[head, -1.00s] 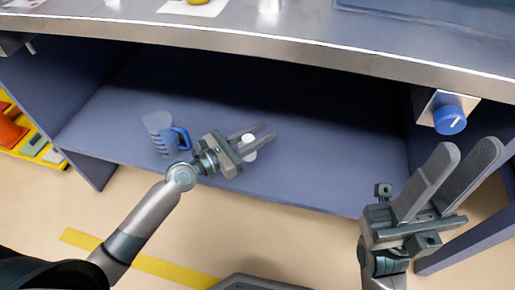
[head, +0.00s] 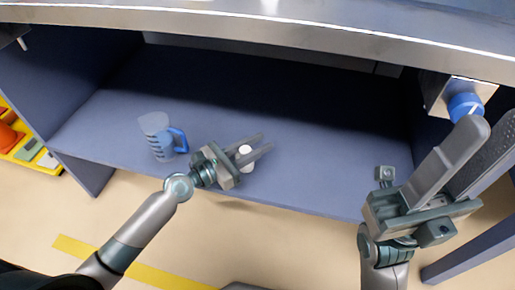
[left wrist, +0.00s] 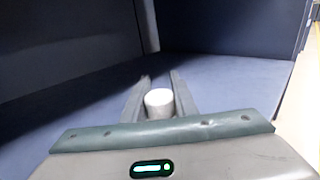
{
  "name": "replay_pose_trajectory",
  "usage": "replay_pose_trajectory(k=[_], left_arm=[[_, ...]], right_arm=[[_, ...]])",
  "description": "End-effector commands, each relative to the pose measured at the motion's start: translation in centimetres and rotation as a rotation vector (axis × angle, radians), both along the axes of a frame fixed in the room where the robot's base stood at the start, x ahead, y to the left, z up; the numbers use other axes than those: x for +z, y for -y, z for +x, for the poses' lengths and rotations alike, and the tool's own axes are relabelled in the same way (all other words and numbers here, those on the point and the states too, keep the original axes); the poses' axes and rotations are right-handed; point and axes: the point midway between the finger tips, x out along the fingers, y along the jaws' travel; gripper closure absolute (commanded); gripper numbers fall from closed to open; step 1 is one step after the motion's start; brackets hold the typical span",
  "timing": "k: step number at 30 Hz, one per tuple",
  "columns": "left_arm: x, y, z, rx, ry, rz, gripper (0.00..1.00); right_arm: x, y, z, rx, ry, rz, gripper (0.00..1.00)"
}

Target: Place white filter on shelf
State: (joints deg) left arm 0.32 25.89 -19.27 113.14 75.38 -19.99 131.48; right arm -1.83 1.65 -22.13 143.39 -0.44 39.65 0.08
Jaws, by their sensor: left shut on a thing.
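The white filter (head: 245,152) is a small white cylinder between the fingers of my left gripper (head: 255,148). My left gripper is shut on it, low over the blue-grey shelf (head: 310,178) under the counter. In the left wrist view the white filter (left wrist: 159,101) stands upright between the two fingers, with the shelf surface (left wrist: 228,90) around it. I cannot tell whether its base touches the shelf. My right gripper (head: 482,140) is at the right with its fingers apart and nothing seen between them.
A measuring jug with a blue handle (head: 160,138) stands on the shelf left of my left gripper. The metal counter edge (head: 250,28) runs above the shelf. A blue knob (head: 465,106) is at the right, beside my right fingers. The shelf's middle and right are clear.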

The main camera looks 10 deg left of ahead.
Motion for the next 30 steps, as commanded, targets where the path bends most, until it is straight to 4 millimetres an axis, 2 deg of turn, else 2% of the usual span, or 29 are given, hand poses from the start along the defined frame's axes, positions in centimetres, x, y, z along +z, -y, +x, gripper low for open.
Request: replay_pose_trajectory(k=[13,14,15,16,30], left_arm=[[-0.41,-0.02,0.02,0.001,0.001,0.001,0.98],[-0.36,-0.03,0.01,0.001,0.001,0.001,0.70],[-0.32,-0.02,0.02,0.001,0.001,0.001,0.60],[-0.32,-0.03,0.01,0.001,0.001,0.001,0.56],[-0.08,-0.26,-0.24,0.001,-0.001,0.001,0.56]], right_arm=[[-0.05,-0.06,0.03,0.002,0.003,-0.001,0.69],[0.08,-0.08,0.02,0.003,0.003,-0.001,0.69],[0.14,-0.07,0.01,0.003,0.005,-0.001,0.69],[0.15,-0.07,0.01,0.003,0.006,-0.001,0.69],[0.17,0.01,-0.09,0.001,0.005,0.001,0.69]])
